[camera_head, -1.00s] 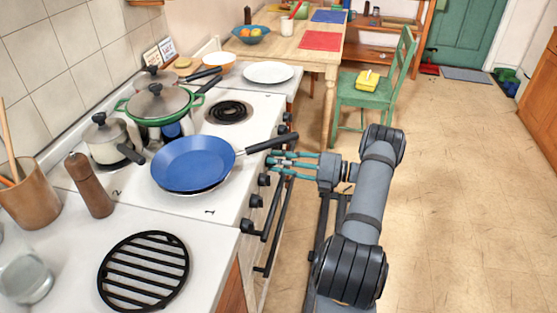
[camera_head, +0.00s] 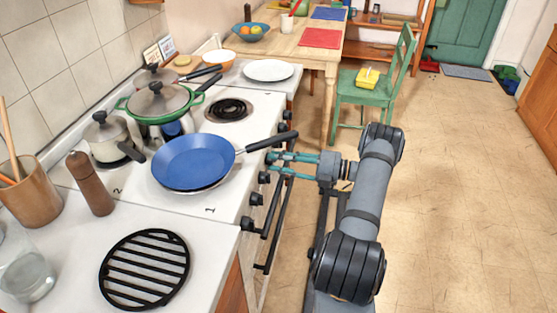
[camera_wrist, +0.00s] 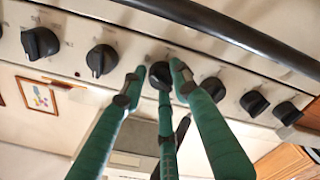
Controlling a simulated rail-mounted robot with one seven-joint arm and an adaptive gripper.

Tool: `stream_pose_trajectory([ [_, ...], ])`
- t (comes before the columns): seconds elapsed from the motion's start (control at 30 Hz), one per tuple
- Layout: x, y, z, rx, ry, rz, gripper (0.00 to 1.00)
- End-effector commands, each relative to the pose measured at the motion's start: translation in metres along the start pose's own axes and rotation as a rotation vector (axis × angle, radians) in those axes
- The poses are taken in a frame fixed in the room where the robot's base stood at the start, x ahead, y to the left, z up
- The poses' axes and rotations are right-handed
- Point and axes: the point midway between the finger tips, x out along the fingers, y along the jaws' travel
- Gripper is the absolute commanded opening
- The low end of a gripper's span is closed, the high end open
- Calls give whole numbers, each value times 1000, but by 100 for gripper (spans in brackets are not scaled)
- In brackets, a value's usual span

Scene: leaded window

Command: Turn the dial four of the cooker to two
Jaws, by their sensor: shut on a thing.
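The cooker (camera_head: 226,190) has a row of black dials along its front. My gripper (camera_head: 270,159) reaches its front from the right, beside the pan handle. In the wrist view, the three green fingers of my gripper (camera_wrist: 160,76) are closed around one black dial (camera_wrist: 164,73). The fingers partly hide this dial, and its number and pointer setting cannot be read.
A blue pan (camera_head: 193,163) sits on the hob, its black handle (camera_head: 272,142) jutting over the front edge above my fingers. Dark rails (camera_head: 277,212) run along the cooker front below the dials. A green pot (camera_head: 160,102) stands behind.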

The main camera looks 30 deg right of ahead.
Motion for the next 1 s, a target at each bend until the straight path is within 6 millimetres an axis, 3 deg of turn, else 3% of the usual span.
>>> stream_pose_trajectory([
  [0.07, -2, 0, 2, -3, -7, 3, 3],
  [0.1, -2, 0, 2, -3, -7, 3, 31],
  [0.37, -1, 0, 1, -2, -3, 0, 46],
  [0.73, -5, 0, 1, -2, -2, 0, 48],
  [0.87, -23, 0, 1, -2, -5, 1, 48],
  [1.0, -52, 0, 1, -3, -6, 1, 48],
])
